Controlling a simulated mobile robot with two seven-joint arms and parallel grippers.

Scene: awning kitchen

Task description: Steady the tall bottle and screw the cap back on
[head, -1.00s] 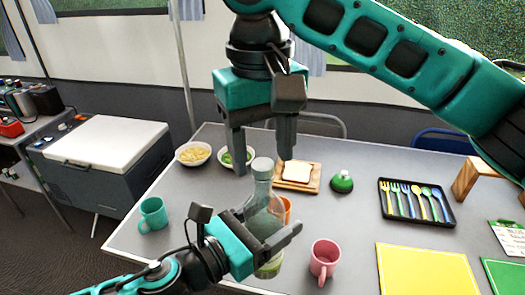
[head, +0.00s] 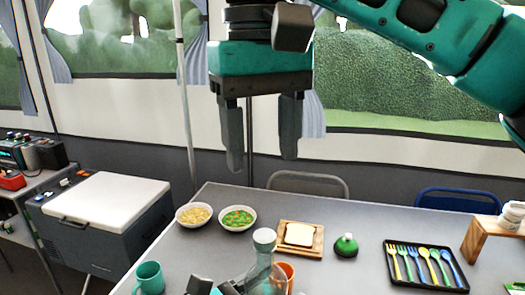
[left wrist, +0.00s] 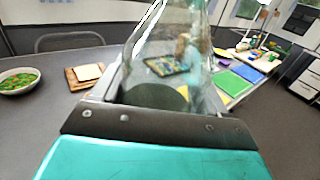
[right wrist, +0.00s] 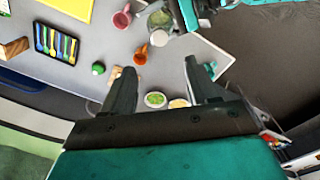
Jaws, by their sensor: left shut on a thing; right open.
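The tall clear bottle (head: 264,272) stands upright at the table's near side, its lower part cut off in the head view. My left gripper (left wrist: 155,95) is shut around the bottle's glass body, which fills the middle of the left wrist view. My right gripper (head: 262,160) is open and empty, pointing down well above the cap. In the right wrist view nothing is between its fingers (right wrist: 160,90) but distant table items.
Close to the bottle are an orange cup (head: 287,270), a teal mug (head: 149,278) and a pink mug (right wrist: 122,19). Behind are two food bowls (head: 238,218), bread on a board (head: 300,252), a green domed item (head: 346,246) and a cutlery tray (head: 428,285).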

